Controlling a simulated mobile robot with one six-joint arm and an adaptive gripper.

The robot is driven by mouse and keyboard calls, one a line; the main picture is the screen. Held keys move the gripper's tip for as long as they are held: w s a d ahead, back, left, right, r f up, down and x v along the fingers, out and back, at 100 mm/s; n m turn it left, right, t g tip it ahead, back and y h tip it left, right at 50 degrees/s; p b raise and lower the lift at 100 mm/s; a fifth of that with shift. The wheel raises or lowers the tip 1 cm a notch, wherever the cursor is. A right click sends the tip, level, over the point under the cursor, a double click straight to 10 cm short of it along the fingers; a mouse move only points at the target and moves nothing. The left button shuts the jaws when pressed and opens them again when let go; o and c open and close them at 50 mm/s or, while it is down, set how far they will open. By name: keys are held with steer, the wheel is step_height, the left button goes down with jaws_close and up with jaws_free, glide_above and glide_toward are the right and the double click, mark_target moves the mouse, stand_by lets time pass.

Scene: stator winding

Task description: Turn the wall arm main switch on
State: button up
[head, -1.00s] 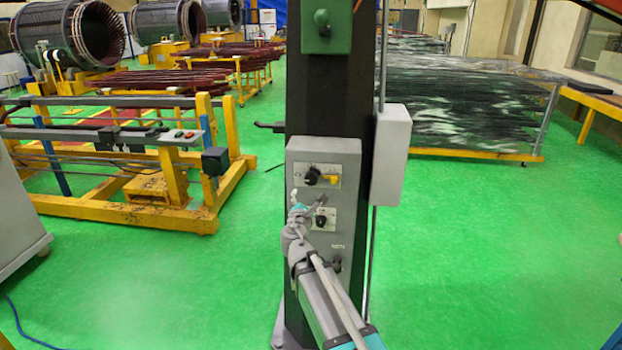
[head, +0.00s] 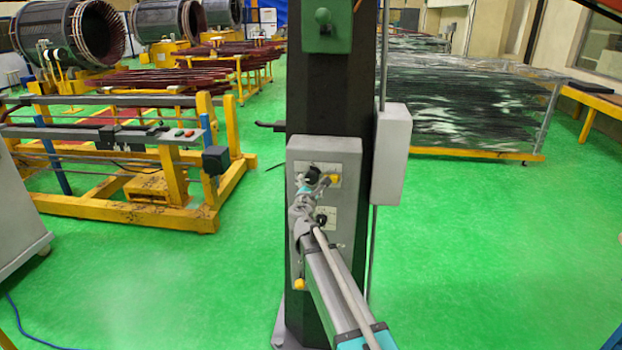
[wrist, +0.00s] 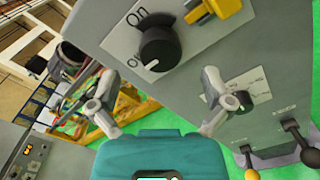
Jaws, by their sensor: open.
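The main switch is a round black knob (wrist: 158,48) on a white plate on the grey wall box; "On" is printed above it, and a partly covered label beginning with "O" is at its lower left. In the head view the knob (head: 311,173) is partly behind my gripper. My gripper (wrist: 160,78) is open and empty. In the wrist view its fingertips stand on the left and right, just below the knob, with no clear contact. My gripper (head: 312,184) also shows in front of the box in the head view.
A yellow handle (wrist: 216,10) sits close right of the knob. A smaller black knob (wrist: 240,101) is near the right finger, and levers (wrist: 306,152) lie lower right. The grey box (head: 346,153) is on a dark column (head: 330,90); a pale box (head: 391,155) juts out beside it.

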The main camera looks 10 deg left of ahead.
mark_target(311, 179)
steer(key=shift+w+d, duration=0.1)
steer(key=shift+w, duration=2.45)
steer(key=c, duration=1.1)
steer(key=shift+c, duration=0.3)
